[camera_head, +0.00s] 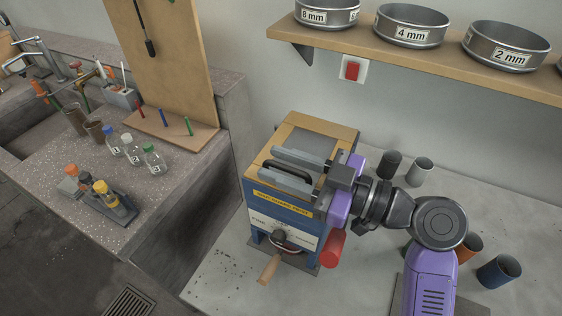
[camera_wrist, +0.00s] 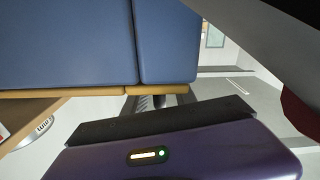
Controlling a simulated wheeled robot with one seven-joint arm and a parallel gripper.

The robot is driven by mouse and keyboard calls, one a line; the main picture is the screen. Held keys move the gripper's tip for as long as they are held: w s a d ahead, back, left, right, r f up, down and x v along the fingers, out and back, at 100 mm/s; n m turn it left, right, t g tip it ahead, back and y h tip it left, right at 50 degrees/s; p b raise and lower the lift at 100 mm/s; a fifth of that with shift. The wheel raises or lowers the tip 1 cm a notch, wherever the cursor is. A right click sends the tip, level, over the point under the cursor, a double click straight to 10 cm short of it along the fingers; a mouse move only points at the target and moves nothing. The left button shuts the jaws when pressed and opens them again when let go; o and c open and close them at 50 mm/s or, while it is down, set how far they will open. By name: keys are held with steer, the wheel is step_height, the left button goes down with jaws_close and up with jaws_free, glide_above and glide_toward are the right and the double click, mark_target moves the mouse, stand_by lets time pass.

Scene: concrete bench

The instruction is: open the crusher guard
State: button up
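The crusher is a blue box with a wooden-framed top (camera_head: 341,133), standing on the bench. Its guard (camera_head: 306,141) appears as a grey panel lying flat on top. A black bar handle (camera_head: 287,171) runs along the front part of the top. My gripper (camera_head: 283,168) comes in from the right, low over the top. Its two grey fingers are apart, one on each side of the handle. I cannot tell whether either finger touches it. In the wrist view, blue crusher panels (camera_wrist: 70,45) fill the upper left; the handle cannot be made out there.
A shelf (camera_head: 440,64) with sieves hangs above.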

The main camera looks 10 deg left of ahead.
steer(key=c, duration=0.7)
jaws_close()
steer(key=shift+w+d, duration=0.1)
stand_by(0.5)
